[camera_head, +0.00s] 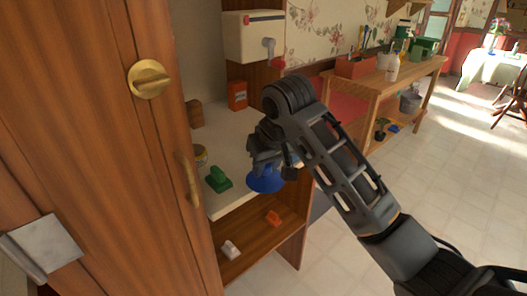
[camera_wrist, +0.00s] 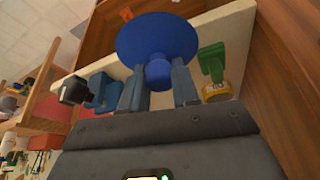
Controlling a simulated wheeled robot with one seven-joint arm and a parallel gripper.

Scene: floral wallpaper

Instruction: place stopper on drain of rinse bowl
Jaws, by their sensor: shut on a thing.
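A blue round disc with a short knob, which looks like the stopper (camera_head: 266,182), hangs under my gripper (camera_head: 270,163) at the front edge of the pale counter. In the wrist view, the stopper (camera_wrist: 157,38) shows its broad disc beyond my fingertips. The two fingers of my gripper (camera_wrist: 158,88) are shut on its knob. I cannot make out the rinse bowl or its drain in either view; my arm hides part of the counter.
A green object (camera_head: 217,180) and a yellow-banded tin (camera_head: 200,153) stand on the counter (camera_head: 231,139) left of my gripper. A wooden cabinet door (camera_head: 100,180) with a handle is close at left. The shelf below holds an orange item (camera_head: 273,217) and a white item (camera_head: 230,250).

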